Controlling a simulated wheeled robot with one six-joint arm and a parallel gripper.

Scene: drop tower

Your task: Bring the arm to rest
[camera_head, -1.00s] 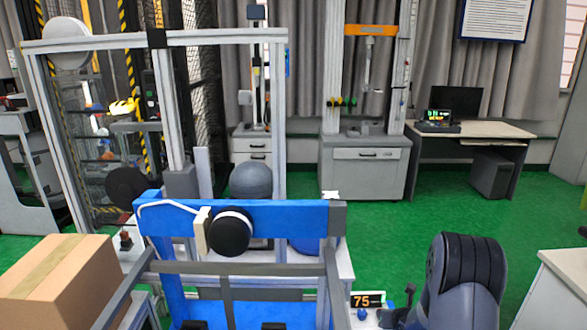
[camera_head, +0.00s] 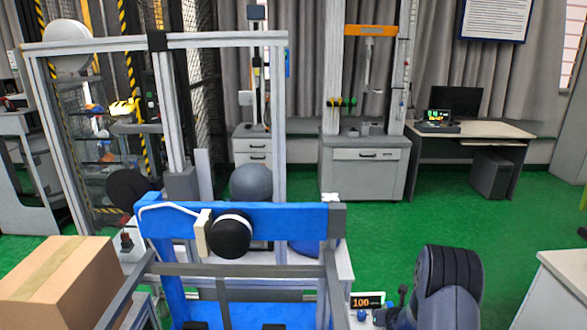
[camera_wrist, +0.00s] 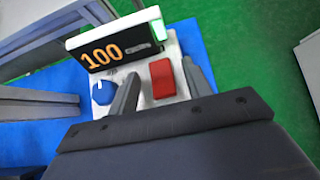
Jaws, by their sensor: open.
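My arm (camera_head: 448,285) shows at the lower right of the head view, bent, beside the control box with the lit display. In the wrist view my gripper (camera_wrist: 161,75) is open and empty, its two fingers apart over the box. A red button (camera_wrist: 162,80) shows between the fingers; I cannot tell how far above it they are. The display (camera_wrist: 118,52) reads 100 in orange, and it also shows in the head view (camera_head: 366,302). A blue knob (camera_wrist: 103,92) sits left of the fingers.
The blue frame (camera_head: 285,225) with a black round weight (camera_head: 231,237) stands left of my arm. A cardboard box (camera_head: 50,290) is at the lower left. A white cabinet (camera_head: 545,290) stands at the right. Green floor (camera_head: 440,215) lies open behind my arm.

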